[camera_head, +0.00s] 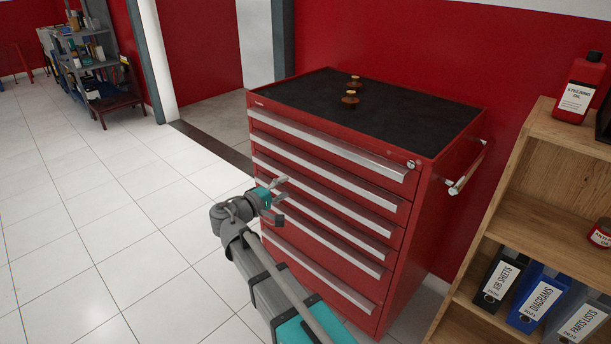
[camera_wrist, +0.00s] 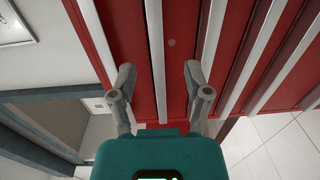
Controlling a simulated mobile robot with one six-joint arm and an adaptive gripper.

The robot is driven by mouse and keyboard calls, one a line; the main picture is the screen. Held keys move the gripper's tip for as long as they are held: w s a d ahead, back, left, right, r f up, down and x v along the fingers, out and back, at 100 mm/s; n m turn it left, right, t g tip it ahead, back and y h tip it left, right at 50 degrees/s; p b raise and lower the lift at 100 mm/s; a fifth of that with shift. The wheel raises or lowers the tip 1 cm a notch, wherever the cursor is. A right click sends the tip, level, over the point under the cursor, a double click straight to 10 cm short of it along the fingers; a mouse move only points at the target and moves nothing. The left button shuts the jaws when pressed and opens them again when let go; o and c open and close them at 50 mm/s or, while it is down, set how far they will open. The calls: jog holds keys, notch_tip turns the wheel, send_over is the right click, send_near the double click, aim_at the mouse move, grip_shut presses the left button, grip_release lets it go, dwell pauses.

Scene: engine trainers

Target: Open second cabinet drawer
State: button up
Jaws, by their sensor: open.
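The red cabinet (camera_head: 392,262) has several drawers with long silver handle strips, and all look closed. The second drawer's handle (camera_head: 330,174) runs under the top drawer. My gripper (camera_head: 278,196) is at the left part of the cabinet front, fingers pointing towards the drawers. In the wrist view my gripper (camera_wrist: 160,70) is open, its two grey fingers apart with nothing clamped. A silver handle strip (camera_wrist: 155,45) runs between the fingers; another strip (camera_wrist: 209,40) passes just right of the right finger. I cannot tell which drawer the strip between the fingers belongs to, or whether the fingers touch it.
Two small brown-topped objects (camera_head: 350,97) stand on the cabinet's black top (camera_head: 400,110). A side handle (camera_head: 466,172) sticks out at its right. A wooden shelf (camera_head: 545,208) with binders is close on the right. The tiled floor (camera_head: 100,240) at left is clear.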

aim_at(311, 167)
jog(key=shift+w+a+t, duration=0.15)
jog(key=shift+a+t, duration=0.15)
jog(key=shift+a, duration=0.3)
jog(key=shift+r, duration=0.1)
jog(key=x, duration=1.3)
jog(key=shift+w+d, duration=0.2)
jog(key=shift+w, duration=0.05)
jog(key=shift+s, duration=0.1)
grip_shut()
